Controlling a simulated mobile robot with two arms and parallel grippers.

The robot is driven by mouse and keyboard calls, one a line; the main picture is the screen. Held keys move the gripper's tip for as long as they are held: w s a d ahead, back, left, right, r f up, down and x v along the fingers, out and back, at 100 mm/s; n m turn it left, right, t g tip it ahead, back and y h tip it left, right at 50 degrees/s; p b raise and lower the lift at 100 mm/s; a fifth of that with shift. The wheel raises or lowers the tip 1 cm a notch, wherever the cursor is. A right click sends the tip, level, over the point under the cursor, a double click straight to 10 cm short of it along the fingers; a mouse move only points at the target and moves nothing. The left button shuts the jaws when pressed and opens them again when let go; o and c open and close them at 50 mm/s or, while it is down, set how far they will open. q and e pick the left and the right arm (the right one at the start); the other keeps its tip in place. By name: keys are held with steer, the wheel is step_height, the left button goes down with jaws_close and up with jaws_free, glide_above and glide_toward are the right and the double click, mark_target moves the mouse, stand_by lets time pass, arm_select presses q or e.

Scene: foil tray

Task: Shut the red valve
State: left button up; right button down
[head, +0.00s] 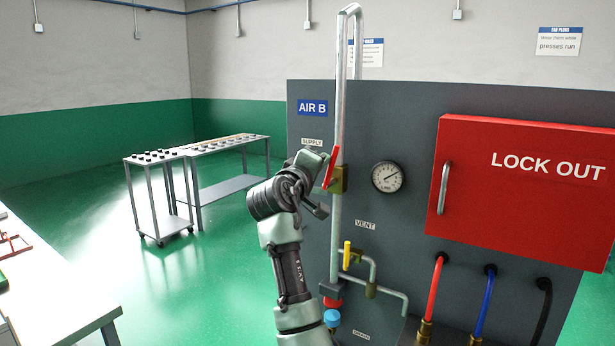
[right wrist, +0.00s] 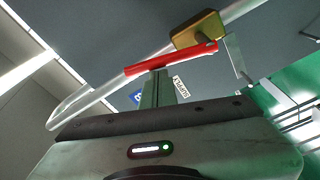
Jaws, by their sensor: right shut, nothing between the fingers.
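The red valve handle (head: 331,168) is on the brass valve body (head: 341,180) of the vertical pipe, below the SUPPLY label. It runs nearly along the pipe, slightly tilted. In the right wrist view the red handle (right wrist: 172,58) crosses just beyond my fingertips, with the brass body (right wrist: 198,30) at its right end. My right gripper (head: 322,160) is at the handle's left side, its fingers shut and empty. The fingers (right wrist: 157,85) look close to the handle; whether they touch it I cannot tell. My left gripper is not in view.
A pressure gauge (head: 388,177) and a red LOCK OUT box (head: 520,215) are on the grey panel right of the valve. A yellow handle (head: 347,255) by the VENT label is below. Carts (head: 155,158) stand far left; a white table (head: 50,285) is nearer.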

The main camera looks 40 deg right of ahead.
arm_select(q)
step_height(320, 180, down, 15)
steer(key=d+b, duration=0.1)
steer(key=b, duration=1.3)
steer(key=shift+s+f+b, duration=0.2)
steer(key=shift+b, duration=0.1)
arm_select(e)
steer(key=s+d+f+m+g+h, duration=0.1)
steer(key=s+d+f+m, duration=0.2)
steer(key=m, duration=1)
step_height(320, 180, down, 2)
steer(key=s, duration=0.2)
steer(key=shift+s+d+f+m+g+h, duration=0.15)
steer(key=shift+s+f+m+g+h, duration=0.1)
steer(key=shift+s+m+g+h, duration=0.15)
steer(key=shift+f, duration=0.1)
